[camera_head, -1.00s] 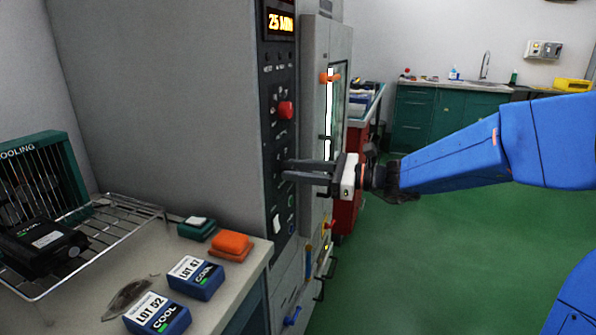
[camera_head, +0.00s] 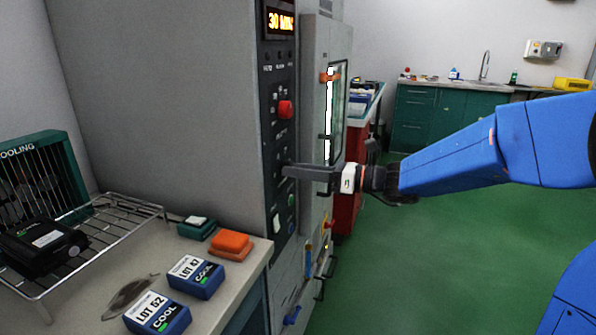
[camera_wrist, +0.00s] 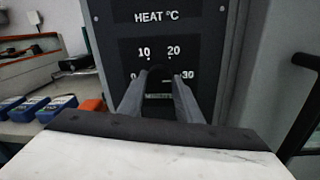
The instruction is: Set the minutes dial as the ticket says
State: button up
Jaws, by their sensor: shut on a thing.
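The minutes dial (camera_wrist: 158,75) is a dark knob on the black panel, with the marks 0, 10, 20 and 30 around it in the wrist view. My gripper (camera_wrist: 157,84) is shut on this knob, one finger on each side. The fingers hide much of the knob, and I cannot make out its pointer. In the head view my gripper (camera_head: 288,172) reaches the panel from the right, below the red knob (camera_head: 285,109). The lit display (camera_head: 280,20) at the panel's top reads 30 MIN. I cannot make out a ticket in either view.
The oven door (camera_head: 328,120) with its orange latch stands right of the panel. The bench (camera_head: 215,290) at left holds blue lot boxes (camera_head: 197,277), an orange block (camera_head: 231,245) and a wire rack (camera_head: 120,215). The green floor (camera_head: 430,270) at right is clear.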

jog(key=shift+f, duration=0.1)
jog(key=o, duration=1)
jog(key=shift+o, duration=0.2)
jog(key=v, duration=1.7)
jog(key=shift+d, duration=0.25)
